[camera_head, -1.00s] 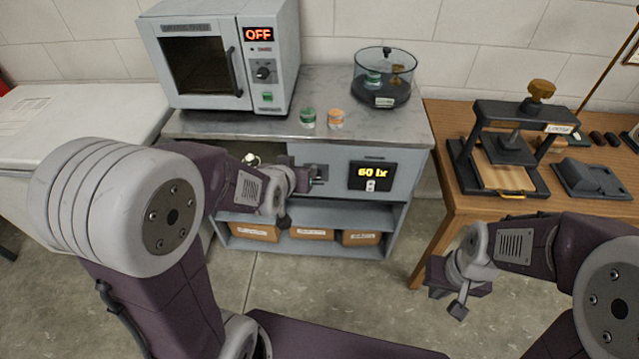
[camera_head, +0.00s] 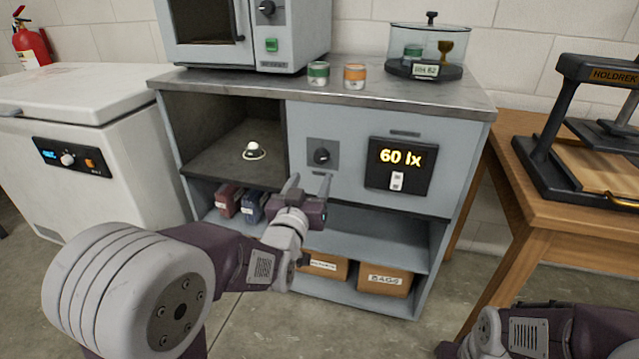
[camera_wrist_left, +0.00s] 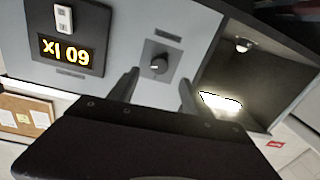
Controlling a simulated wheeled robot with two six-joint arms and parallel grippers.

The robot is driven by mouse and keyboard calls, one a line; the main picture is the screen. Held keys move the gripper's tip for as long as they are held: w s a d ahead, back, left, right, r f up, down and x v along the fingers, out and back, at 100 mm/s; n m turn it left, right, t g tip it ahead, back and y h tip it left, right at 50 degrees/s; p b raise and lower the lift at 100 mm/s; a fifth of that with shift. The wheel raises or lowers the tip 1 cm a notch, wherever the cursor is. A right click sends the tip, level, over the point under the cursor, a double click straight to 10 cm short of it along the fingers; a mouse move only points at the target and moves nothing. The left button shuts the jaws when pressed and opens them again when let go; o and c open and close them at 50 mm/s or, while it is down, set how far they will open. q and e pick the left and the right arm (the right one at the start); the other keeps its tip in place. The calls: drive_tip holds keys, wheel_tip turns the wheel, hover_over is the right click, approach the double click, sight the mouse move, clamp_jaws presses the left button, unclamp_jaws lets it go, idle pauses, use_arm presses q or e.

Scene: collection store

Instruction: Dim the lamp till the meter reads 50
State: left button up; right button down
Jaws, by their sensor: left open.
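The meter (camera_head: 400,167) on the grey cabinet front shows "60 lx" in yellow digits, with a small white switch below them. It also shows upside down in the left wrist view (camera_wrist_left: 66,50). The dimmer knob (camera_head: 321,156) is round and black on a grey plate, left of the meter; it also shows in the left wrist view (camera_wrist_left: 159,65). My right gripper is hidden at the bottom right.
A wooden table (camera_head: 530,205) with a press stands right. A white freezer (camera_head: 90,100) stands left. Boxes fill the lower shelf.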

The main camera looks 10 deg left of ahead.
sight(320, 160)
use_arm(q)
drive_tip(key=w+b, duration=0.2)
drive_tip(key=w, duration=0.6)
drive_tip(key=shift+w+b, duration=0.25)
drive_tip(key=shift+b, duration=0.15)
drive_tip(key=shift+w+a+r, duration=0.1)
drive_tip(key=shift+w, duration=0.2)
clamp_jaws()
drive_tip(key=shift+n, duration=1.1)
unclamp_jaws()
